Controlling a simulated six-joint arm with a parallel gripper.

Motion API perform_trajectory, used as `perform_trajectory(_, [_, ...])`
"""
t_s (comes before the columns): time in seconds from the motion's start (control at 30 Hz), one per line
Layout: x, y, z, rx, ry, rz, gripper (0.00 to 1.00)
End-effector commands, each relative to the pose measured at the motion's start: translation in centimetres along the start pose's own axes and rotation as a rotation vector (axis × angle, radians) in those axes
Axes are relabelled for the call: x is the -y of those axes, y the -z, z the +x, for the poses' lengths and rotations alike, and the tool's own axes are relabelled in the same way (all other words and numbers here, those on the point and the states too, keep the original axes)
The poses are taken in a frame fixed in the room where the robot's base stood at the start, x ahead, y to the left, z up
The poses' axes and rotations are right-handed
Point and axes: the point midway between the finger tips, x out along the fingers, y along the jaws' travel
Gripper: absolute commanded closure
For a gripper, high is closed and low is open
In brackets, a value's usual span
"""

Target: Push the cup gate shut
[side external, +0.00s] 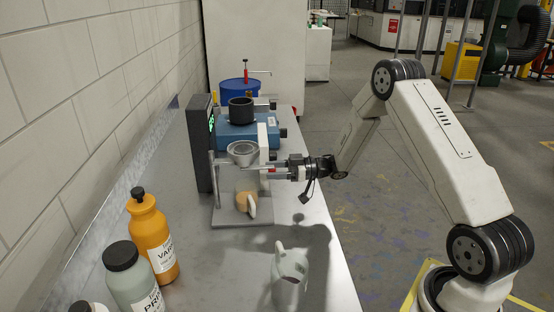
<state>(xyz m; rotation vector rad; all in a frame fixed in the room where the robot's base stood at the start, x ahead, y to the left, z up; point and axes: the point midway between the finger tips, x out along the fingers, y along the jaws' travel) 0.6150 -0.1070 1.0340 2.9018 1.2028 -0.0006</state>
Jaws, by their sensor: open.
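A grey metal cup (243,151) sits in a stand whose flat base (229,214) rests on the bench. A tan and white vessel (246,203) stands on the base below the cup. My gripper (268,170) reaches in from the right with its fingers pointing left, just right of and slightly below the cup. It is open, with nothing clearly held between the fingers. The cup gate cannot be made out separately at this size.
A dark panel with a green display (203,145) stands left of the cup. A blue machine with a black cylinder (241,111) is behind it. A pale jug (289,272), an orange bottle (151,238) and a grey-green bottle (132,280) stand nearer. Bare bench (215,262) lies between them.

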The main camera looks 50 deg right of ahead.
Motion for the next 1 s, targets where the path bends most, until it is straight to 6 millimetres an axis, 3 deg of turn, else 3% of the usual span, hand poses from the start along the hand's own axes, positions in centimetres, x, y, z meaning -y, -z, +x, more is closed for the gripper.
perform_trajectory(0.2, [-0.1, 0.0, -3.0, 0.000, -0.003, -0.001, 0.34])
perform_trajectory(0.4, [0.0, 0.1, -4.5, -0.001, 0.000, -0.001, 0.34])
perform_trajectory(1.0, [-0.5, 0.1, -4.6, 0.022, -0.041, 0.026, 0.34])
